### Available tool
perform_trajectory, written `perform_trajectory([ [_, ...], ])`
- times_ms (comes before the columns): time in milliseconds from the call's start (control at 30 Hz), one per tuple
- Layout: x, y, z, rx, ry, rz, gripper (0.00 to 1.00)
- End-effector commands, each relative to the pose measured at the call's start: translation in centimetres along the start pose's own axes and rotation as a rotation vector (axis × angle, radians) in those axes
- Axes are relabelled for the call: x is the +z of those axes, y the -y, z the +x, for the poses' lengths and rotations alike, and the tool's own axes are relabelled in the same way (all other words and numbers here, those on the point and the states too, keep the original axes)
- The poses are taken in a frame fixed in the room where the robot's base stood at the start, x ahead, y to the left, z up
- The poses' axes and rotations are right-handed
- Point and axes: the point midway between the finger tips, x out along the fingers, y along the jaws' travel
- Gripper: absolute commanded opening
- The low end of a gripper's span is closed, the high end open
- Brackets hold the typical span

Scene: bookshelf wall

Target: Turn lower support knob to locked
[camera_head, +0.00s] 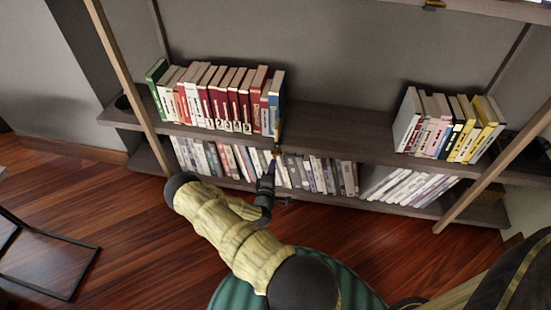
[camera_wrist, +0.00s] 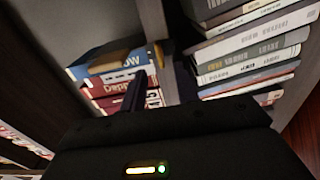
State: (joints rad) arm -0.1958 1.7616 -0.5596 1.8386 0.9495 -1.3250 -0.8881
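A small brass fitting (camera_head: 277,151) shows at the front edge of the middle shelf, just right of the blue and white end book. It is probably the lower support knob; its setting is too small to read. My gripper (camera_head: 273,166) reaches up to it from below, with the tip very close; I cannot tell whether it touches. In the wrist view, dark finger parts of my gripper (camera_wrist: 160,92) point toward the shelf edge between two groups of books. A tan bar-like piece (camera_wrist: 118,63) lies across the books there.
The middle shelf (camera_head: 335,130) holds red books (camera_head: 225,98) at left and pale and yellow books (camera_head: 447,125) at right, with bare board between. The lower shelf has a row of grey books (camera_head: 325,174). Another brass fitting (camera_head: 433,5) is on the upper shelf. Slanted wooden posts (camera_head: 130,65) flank the shelves.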

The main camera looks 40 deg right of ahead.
Motion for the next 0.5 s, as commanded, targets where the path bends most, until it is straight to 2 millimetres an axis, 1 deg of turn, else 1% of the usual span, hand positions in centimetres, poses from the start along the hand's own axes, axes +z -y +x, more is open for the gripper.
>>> perform_trajectory([
  [33, 0.1, 0.1, 1.0, 0.002, 0.001, 0.002, 0.31],
  [100, 0.0, 0.1, 2.2, 0.002, 0.001, 0.004, 0.31],
  [300, 0.0, 0.1, 5.3, 0.001, 0.001, 0.003, 0.31],
  [400, 0.0, 0.1, 6.1, 0.000, 0.000, 0.002, 0.31],
  [500, 0.0, 0.0, 6.5, 0.000, 0.000, 0.001, 0.31],
])
